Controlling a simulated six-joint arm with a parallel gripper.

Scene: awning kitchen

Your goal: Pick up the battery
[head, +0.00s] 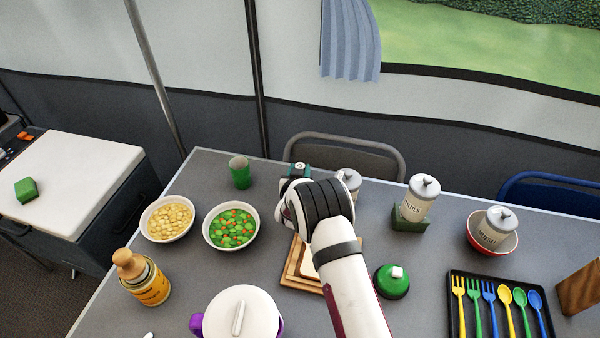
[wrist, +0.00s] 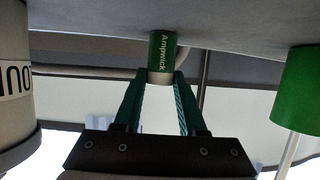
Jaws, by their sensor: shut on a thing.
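The battery is a small green and white cylinder with "Ampwick" printed on it (wrist: 162,55). In the wrist view it sits between the tips of my gripper (wrist: 161,80), whose two green fingers are closed on its sides. One end of the battery is at or close to the grey table surface; I cannot tell whether it touches. In the head view my gripper (head: 297,172) is near the table's back edge, right of the green cup (head: 240,172). My arm and gripper hide most of the battery there.
The cup also shows at the wrist view's right (wrist: 298,88), with a labelled canister (wrist: 14,85) at left. Bowls of yellow (head: 167,237) and green food (head: 231,243) stand left of my arm. A wooden board (head: 290,278) lies partly under it. A chair (head: 345,143) stands behind.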

